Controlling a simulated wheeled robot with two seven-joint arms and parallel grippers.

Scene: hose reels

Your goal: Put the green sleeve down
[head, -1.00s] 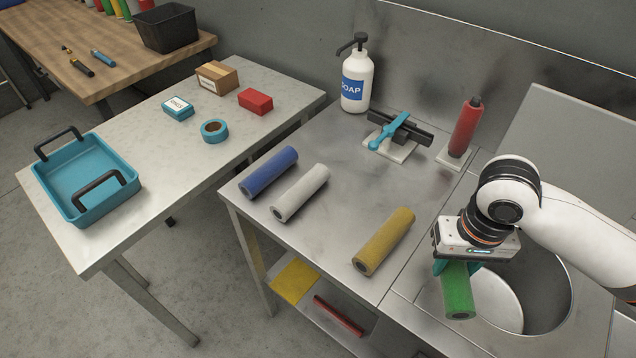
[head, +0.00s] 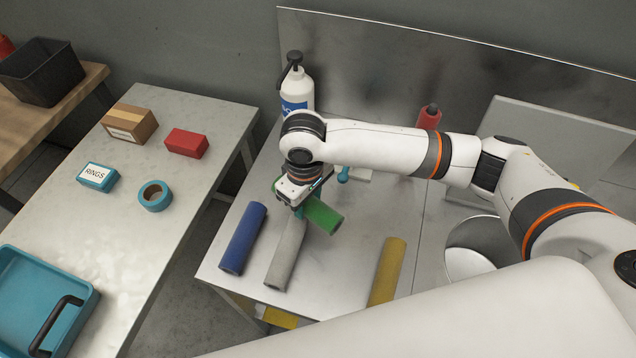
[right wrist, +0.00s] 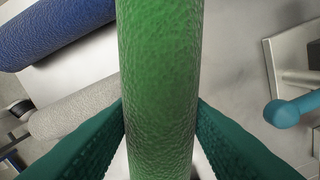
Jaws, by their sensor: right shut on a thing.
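The green sleeve (head: 322,215) is held in my right gripper (head: 300,208) at the far part of the steel counter, over or beside the far end of the grey sleeve (head: 285,258). In the right wrist view the green sleeve (right wrist: 158,90) runs upright through the picture between the two teal fingers, which press on its sides. Whether it touches the counter or the grey sleeve I cannot tell. The blue sleeve (head: 242,238) lies to the left and the yellow sleeve (head: 387,270) to the right. My left gripper is not in view.
A soap bottle (head: 296,88) stands behind my right wrist. A red cylinder (head: 429,117) stands farther right, near the sink basin (head: 468,262). The counter (head: 335,275) is bare between the grey and yellow sleeves. A side table (head: 105,235) with boxes and a teal tray (head: 75,290) is left.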

